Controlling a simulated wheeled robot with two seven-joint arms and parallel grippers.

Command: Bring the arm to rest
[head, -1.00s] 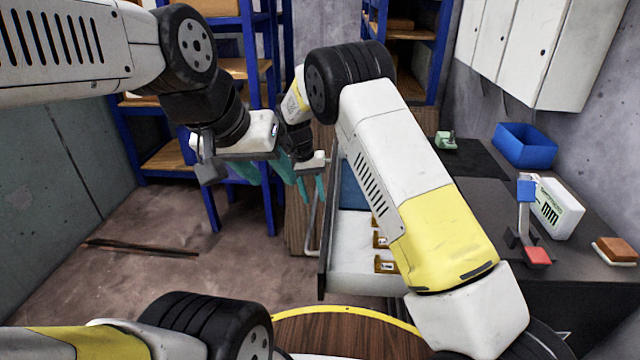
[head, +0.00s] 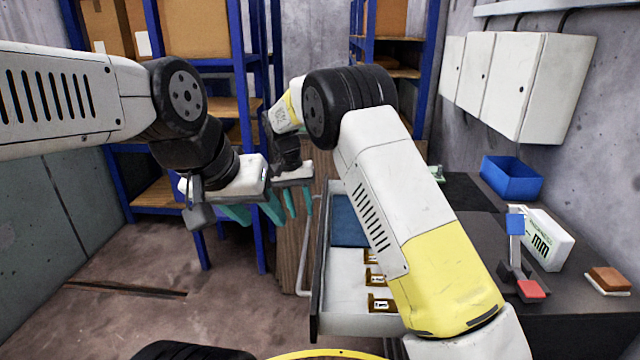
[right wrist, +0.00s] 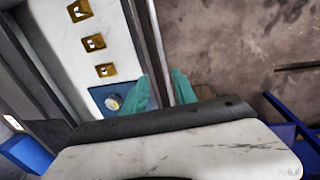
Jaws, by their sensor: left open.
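My left gripper (head: 256,213) hangs open and empty in the head view, teal fingers pointing down, left of the drawer. My right gripper (head: 299,202) is just behind it, near the drawer's handle (head: 304,265). In the right wrist view its two teal fingers (right wrist: 160,92) stand apart. The handle bar (right wrist: 156,30) runs through the gap between them in that picture; I cannot tell whether it is really between them or below. My right arm (head: 400,210) reaches over the open drawer (head: 330,318).
The drawer holds several gold-coloured pieces (head: 376,279) and a blue section (head: 350,232). The worktop at right carries a blue bin (head: 512,180), a white box (head: 549,240), a red-and-blue device (head: 517,255) and a brown block (head: 609,278). Blue shelving (head: 245,90) stands behind. Floor at left is mostly clear.

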